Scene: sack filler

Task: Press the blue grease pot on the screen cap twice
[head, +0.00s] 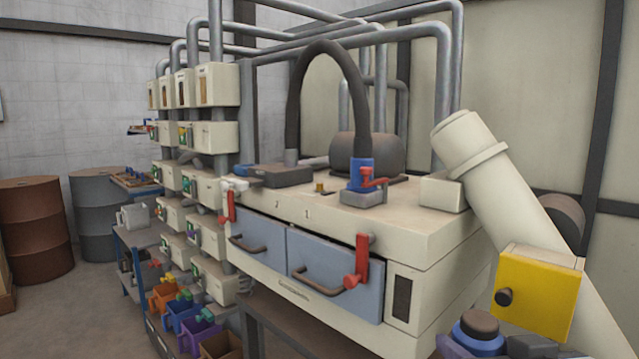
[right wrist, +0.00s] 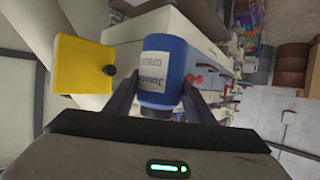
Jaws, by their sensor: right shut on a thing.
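The blue grease pot (right wrist: 163,78) with a pale printed label is between the two fingers of my right gripper (right wrist: 160,97) in the right wrist view. The gripper is shut on it. In the head view the pot (head: 477,336) shows at the bottom right with its dark top, next to my right gripper (head: 500,347). It is in front of the machine and apart from its top. I cannot tell which part is the screen cap; a small brass fitting (head: 320,188) stands on the machine top. My left gripper is not in view.
A yellow box (head: 537,291) with a black knob is close to the pot, by a thick slanted pipe (head: 480,150). A black hose ends in a blue fitting (head: 364,178) with a red lever on the machine top. Blue drawers (head: 325,262) with handles and red levers face forward.

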